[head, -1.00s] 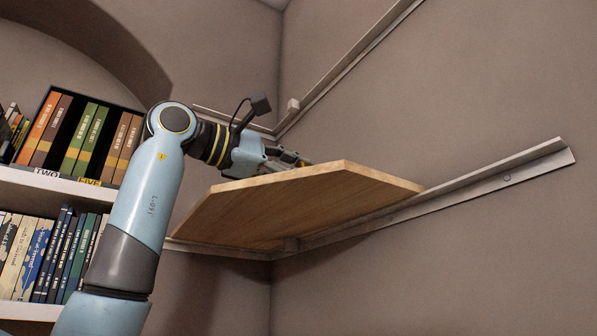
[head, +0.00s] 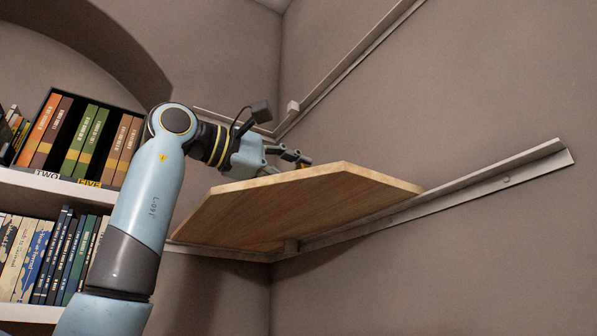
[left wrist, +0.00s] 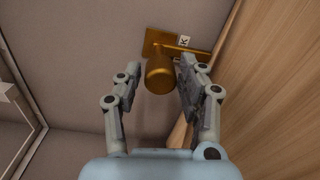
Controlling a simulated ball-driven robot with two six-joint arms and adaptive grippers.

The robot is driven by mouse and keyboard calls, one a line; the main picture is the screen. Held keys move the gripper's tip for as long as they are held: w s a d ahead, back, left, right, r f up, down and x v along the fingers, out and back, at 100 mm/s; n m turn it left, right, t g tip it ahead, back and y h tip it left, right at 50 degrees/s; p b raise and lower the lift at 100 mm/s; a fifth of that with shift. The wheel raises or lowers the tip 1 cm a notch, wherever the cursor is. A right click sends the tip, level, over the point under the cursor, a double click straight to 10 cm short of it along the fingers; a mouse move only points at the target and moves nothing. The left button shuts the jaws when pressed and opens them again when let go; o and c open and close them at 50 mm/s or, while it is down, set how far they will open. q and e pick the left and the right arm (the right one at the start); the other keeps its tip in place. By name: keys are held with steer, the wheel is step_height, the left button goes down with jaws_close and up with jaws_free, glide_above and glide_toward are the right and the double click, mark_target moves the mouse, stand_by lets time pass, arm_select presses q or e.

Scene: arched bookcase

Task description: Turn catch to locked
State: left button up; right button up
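The catch shows in the left wrist view as a brass plate (left wrist: 165,42) with a round brass knob (left wrist: 159,76) and a small tag marked K (left wrist: 184,41). My left gripper (left wrist: 160,68) is open, with one finger on each side of the knob. A gap shows at the left finger; the right finger is very close to the knob, and I cannot tell if it touches. In the head view the left gripper (head: 297,157) is just above the back edge of the wooden corner shelf (head: 300,205). The catch is not clear there. My right gripper is not in view.
The corner shelf rests on a metal rail (head: 480,187) along the right wall. A bookcase (head: 60,190) with several books stands at the left.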

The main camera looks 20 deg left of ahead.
arm_select(q)
steer(key=shift+o, duration=0.8)
steer(key=v, duration=1)
steer(key=shift+s+a+f, duration=0.1)
steer(key=shift+s+a, duration=0.1)
steer(key=shift+a, duration=0.1)
steer(key=shift+s+a, duration=0.35)
steer(key=shift+s, duration=0.25)
